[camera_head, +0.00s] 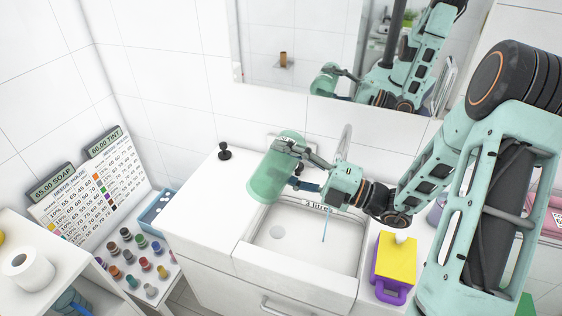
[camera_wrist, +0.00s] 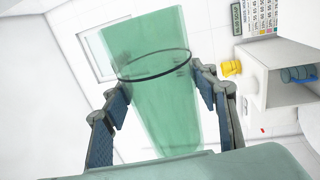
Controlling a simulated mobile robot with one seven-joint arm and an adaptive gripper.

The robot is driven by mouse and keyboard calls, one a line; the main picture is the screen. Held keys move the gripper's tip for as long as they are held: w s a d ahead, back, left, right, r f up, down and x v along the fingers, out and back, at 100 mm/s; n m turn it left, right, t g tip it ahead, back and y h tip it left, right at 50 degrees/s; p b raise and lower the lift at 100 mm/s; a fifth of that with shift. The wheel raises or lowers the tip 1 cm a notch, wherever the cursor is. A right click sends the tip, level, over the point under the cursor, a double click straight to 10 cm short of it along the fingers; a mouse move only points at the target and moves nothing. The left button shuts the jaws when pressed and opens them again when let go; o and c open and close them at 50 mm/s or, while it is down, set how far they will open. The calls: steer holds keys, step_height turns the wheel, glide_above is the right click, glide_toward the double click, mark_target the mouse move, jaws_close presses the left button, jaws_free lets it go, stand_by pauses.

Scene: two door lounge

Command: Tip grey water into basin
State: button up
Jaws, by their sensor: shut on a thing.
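A translucent green container (camera_head: 268,178) is tilted above the left part of the white basin (camera_head: 262,262). My gripper (camera_head: 302,160) is shut on it from the right. In the wrist view the container (camera_wrist: 160,60) is clamped between my two fingers (camera_wrist: 162,95), with a dark ring around its inside. I cannot make out grey water in it. The basin has a "3 litres" label at its back edge and a thin blue line below the label; I cannot tell whether that is a mark or liquid. A tap (camera_head: 346,140) stands behind, partly hidden by my gripper.
A yellow and purple jug-like object (camera_head: 396,260) stands right of the basin. A black knob-like object (camera_head: 224,151) is on the counter's back left. Several small coloured bottles (camera_head: 143,262), price boards (camera_head: 90,195) and a paper roll (camera_head: 27,268) are at left. A mirror (camera_head: 270,40) hangs behind.

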step_height(320, 180, up, 3)
steer(key=n, duration=0.3)
steer(key=n+g, duration=0.1)
steer(key=n, duration=0.2)
steer(key=shift+n+g, duration=0.3)
steer(key=shift+f, duration=0.1)
